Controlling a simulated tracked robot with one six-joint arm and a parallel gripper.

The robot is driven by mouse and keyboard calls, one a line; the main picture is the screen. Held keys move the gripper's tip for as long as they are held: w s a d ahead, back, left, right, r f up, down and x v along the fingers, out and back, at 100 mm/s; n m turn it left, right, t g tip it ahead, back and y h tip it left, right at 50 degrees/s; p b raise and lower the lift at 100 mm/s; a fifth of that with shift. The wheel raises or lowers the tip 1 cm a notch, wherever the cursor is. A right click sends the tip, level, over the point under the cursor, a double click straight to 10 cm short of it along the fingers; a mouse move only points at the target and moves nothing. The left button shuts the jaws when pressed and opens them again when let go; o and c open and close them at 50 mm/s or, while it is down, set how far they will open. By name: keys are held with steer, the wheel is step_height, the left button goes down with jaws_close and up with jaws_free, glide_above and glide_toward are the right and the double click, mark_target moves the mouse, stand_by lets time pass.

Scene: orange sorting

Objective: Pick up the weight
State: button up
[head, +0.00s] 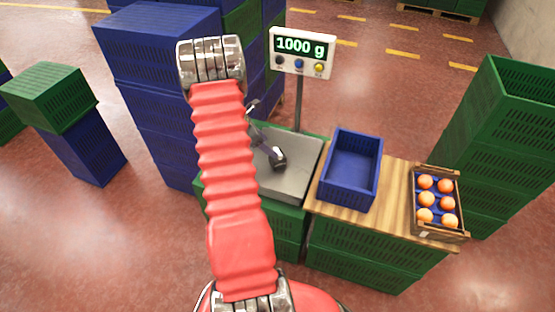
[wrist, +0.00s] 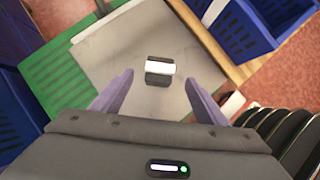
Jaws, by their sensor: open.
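The weight (wrist: 160,72), a small dark block with a bright white top, stands on the grey plate of the scale (wrist: 110,60). In the head view, the weight (head: 279,159) shows as a dark, shiny piece on the scale plate (head: 296,183). My gripper (wrist: 159,78) is open, with its two purple fingers on either side of the weight in the wrist view and a gap on each side. I cannot tell if the fingertips are down at the weight's height. In the head view, my red arm hides most of the gripper.
The scale display (head: 302,47) reads 1000 g on a post behind the plate. An empty blue crate (head: 350,187) stands right of the scale on a wooden top (head: 395,210). A wooden box of oranges (head: 437,236) is further right. Stacked blue crates (head: 150,90) stand left.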

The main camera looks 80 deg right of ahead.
mark_target(282, 157)
steer(key=x, duration=0.7)
steer(key=shift+s+f, duration=0.1)
steer(key=shift+f, duration=0.05)
steer(key=shift+x, duration=2.55)
steer(key=shift+c, duration=0.3)
jaws_close()
